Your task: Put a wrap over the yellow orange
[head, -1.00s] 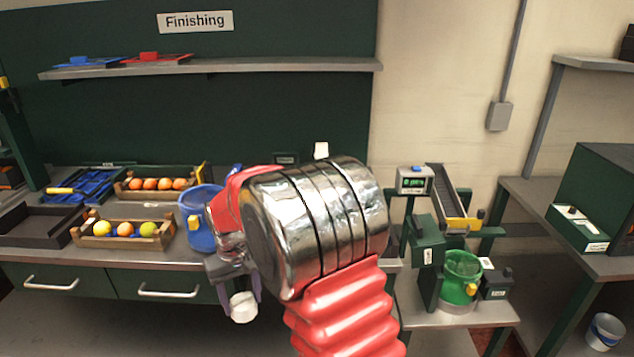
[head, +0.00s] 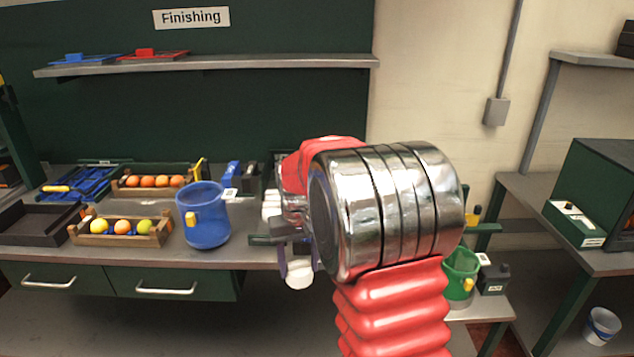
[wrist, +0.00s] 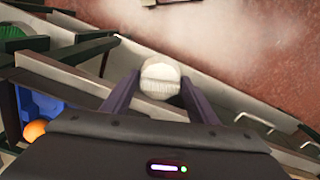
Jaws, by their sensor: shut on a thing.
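The yellow orange (head: 99,226) sits at the left end of the front wooden crate (head: 122,241), beside an orange one and a green one. It is bare on top. My gripper (head: 299,272) is well to the right of that crate, in front of the bench edge. It is shut on a white wrap (head: 299,281), a small ribbed, cup-like piece. In the wrist view the wrap (wrist: 160,76) sits between the two finger ends, above the floor.
A blue bucket (head: 203,229) stands on the bench between the crate and my arm. A back crate (head: 150,189) holds several oranges. A black tray (head: 40,224) lies at left. White items (head: 270,205) stand beside my wrist. A green bucket (head: 459,280) is at right.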

